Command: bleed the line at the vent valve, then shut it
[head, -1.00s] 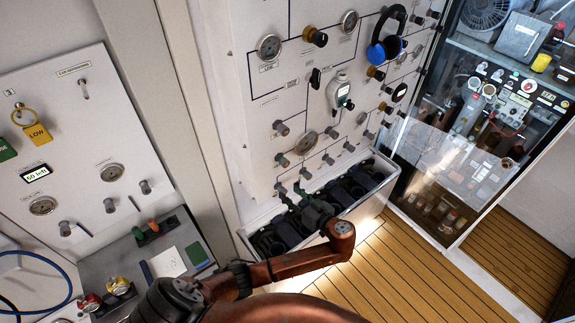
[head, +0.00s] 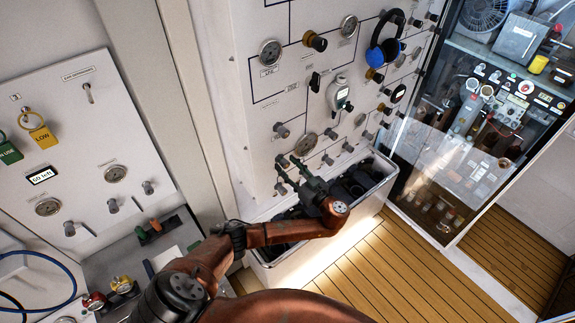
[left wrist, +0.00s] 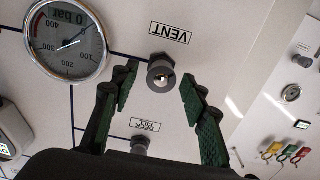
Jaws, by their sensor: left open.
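The vent valve (left wrist: 162,76) is a small grey round knob on the white panel, beneath an upside-down VENT label (left wrist: 170,33) in the left wrist view. My left gripper (left wrist: 158,77) is open. Its two green-padded fingers stand on either side of the knob in that view, with visible gaps and no clear contact. In the head view my left gripper (head: 289,167) reaches up to the lower part of the panel and partly covers the knobs there. A round gauge (left wrist: 68,40) marked "0 bar" sits beside the valve. My right gripper is not in view.
Another knob (left wrist: 140,144) with its own label sits close to the valve. A white bin (head: 315,252) of dark items stands under the panel. Blue headphones (head: 386,45) hang higher up. A glass-fronted cabinet (head: 480,130) stands at the right. Wooden floor lies open in front.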

